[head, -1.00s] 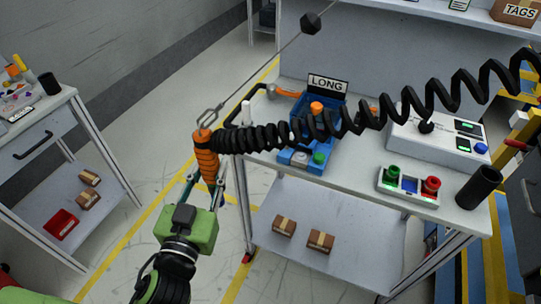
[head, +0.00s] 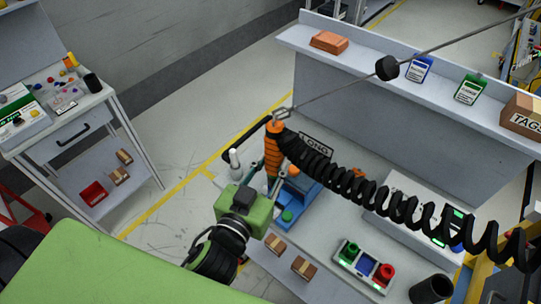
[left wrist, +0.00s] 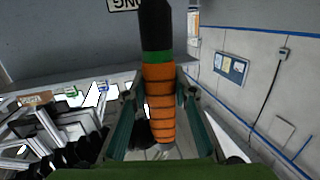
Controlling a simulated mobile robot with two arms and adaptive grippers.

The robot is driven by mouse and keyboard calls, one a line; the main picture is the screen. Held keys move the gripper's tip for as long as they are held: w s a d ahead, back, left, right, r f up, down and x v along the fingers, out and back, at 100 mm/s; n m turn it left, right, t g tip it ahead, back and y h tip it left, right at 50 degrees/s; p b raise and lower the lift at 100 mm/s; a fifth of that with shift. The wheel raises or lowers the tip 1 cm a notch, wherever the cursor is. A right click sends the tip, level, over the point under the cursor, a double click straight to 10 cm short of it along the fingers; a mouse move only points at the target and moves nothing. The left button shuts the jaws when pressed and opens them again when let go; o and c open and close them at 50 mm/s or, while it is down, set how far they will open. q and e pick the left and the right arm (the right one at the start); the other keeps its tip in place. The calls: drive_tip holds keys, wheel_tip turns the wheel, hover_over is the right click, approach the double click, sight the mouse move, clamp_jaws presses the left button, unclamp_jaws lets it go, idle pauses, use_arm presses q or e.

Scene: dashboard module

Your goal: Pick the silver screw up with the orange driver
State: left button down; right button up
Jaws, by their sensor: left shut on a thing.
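The orange driver (head: 274,150) stands roughly upright, hanging from a cable and hook with a black coiled hose at its top. My left gripper (head: 270,172) is shut around its ribbed handle. In the left wrist view the driver (left wrist: 160,95) lies between both fingers, with a green band and a black end past the handle. A blue tray (head: 289,222) and a LONG sign (head: 316,143) are on the workbench behind the driver, partly covered by it and the hose. I cannot make out the silver screw. My right gripper is not in view.
The workbench (head: 325,238) also carries a box with red and green knobs (head: 364,266), a black cup (head: 431,289) and a white bottle (head: 234,161). The coiled hose crosses above it. A side cart (head: 98,108) stands at left, with open floor between.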

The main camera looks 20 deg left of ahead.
sight(271, 182)
use_arm(q)
drive_tip(key=shift+r, duration=0.15)
drive_tip(key=shift+s+a, duration=0.15)
drive_tip(key=shift+a, duration=0.1)
drive_tip(key=shift+d, duration=0.1)
drive_tip(key=shift+f, duration=0.4)
drive_tip(key=shift+f+b, duration=0.5)
drive_tip(key=shift+b, duration=0.15)
drive_tip(key=shift+f+b, duration=1.55)
drive_tip(key=shift+f, duration=0.45)
drive_tip(key=shift+f+b, duration=0.3)
drive_tip(key=shift+f, duration=0.2)
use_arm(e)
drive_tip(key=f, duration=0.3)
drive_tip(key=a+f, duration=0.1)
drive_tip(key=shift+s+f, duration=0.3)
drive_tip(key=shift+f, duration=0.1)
